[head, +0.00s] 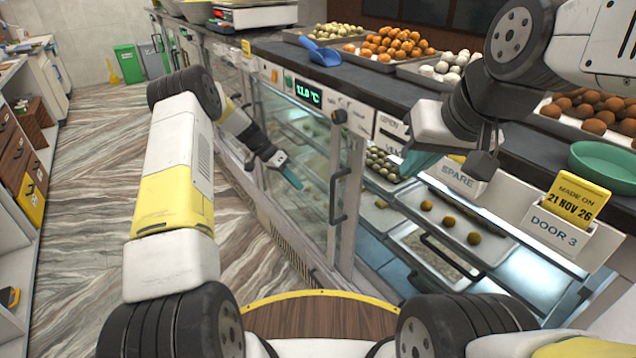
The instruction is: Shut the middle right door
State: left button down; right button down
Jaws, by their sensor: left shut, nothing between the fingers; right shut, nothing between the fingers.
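A glass door (350,200) with a pale frame and black upright handles stands in the middle of the counter front. To its right the case front is open, with its trays in plain sight, and the door looks swung outward; its exact angle is hard to tell. My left gripper (291,177) is shut and empty, in front of the glass left of the handles; I cannot tell whether it touches. My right gripper (416,163) is shut and empty, in front of the counter's upper edge by the SPARE label (458,178), right of the door.
Inside the open case are a tray of round sweets (467,218) and a lower tray (425,252). The floor (85,215) at left is clear.

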pick_arm(q)
jog(key=s+d+r+x, duration=0.1)
jog(key=s+x, duration=0.1)
jog(key=x, duration=1)
jog(key=shift+d, duration=0.35)
jog(key=shift+s, duration=0.15)
